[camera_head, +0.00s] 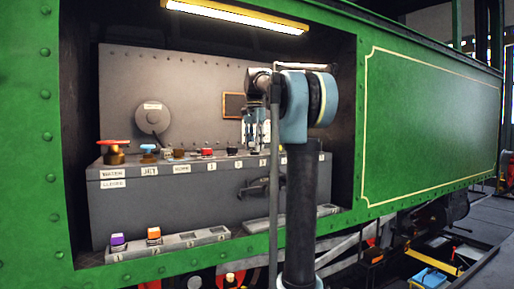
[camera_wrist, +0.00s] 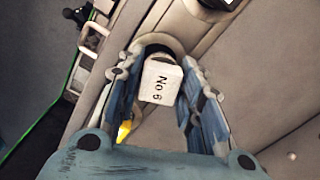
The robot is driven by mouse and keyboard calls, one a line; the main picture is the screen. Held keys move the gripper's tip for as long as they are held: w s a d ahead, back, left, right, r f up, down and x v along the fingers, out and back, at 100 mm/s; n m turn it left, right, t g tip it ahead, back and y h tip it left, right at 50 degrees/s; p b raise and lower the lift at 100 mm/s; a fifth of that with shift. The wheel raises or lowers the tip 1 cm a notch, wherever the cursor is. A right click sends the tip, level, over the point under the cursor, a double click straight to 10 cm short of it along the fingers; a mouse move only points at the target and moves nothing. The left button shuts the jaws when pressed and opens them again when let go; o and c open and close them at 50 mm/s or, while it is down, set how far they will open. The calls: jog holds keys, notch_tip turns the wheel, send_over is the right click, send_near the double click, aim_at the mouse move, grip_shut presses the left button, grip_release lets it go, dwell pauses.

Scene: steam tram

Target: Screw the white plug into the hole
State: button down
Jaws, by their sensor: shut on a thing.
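The white plug (camera_wrist: 161,84) is marked "No 6" and shows its pale square head in the wrist view. My gripper (camera_wrist: 160,72) has its blue fingers on both sides of it and is shut on it. Just beyond the plug is a round dark-edged collar (camera_wrist: 157,47) on the grey console; the plug covers part of it. I cannot tell how deep the plug sits or whether it is in the hole. In the head view my gripper (camera_head: 254,132) points down over the right part of the console (camera_head: 215,205); the plug cannot be made out there.
The console top carries a red valve handle (camera_head: 114,143), a blue knob (camera_head: 148,148), a red knob (camera_head: 207,152) and several labels. A front ledge holds a purple-topped block (camera_head: 118,241) and an orange-topped block (camera_head: 153,234). The green tram side (camera_head: 430,125) and a lamp (camera_head: 235,14) frame the opening.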

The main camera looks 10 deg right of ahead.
jog(key=shift+w+m, duration=0.15)
jog(key=shift+m, duration=1.95)
jog(key=c, duration=1.2)
grip_release()
jog(key=shift+w, duration=0.1)
jog(key=o, duration=0.7)
jog(key=shift+o, duration=0.6)
jog(key=shift+s, duration=0.2)
jog(key=shift+s, duration=0.15)
jog(key=shift+r, duration=1.35)
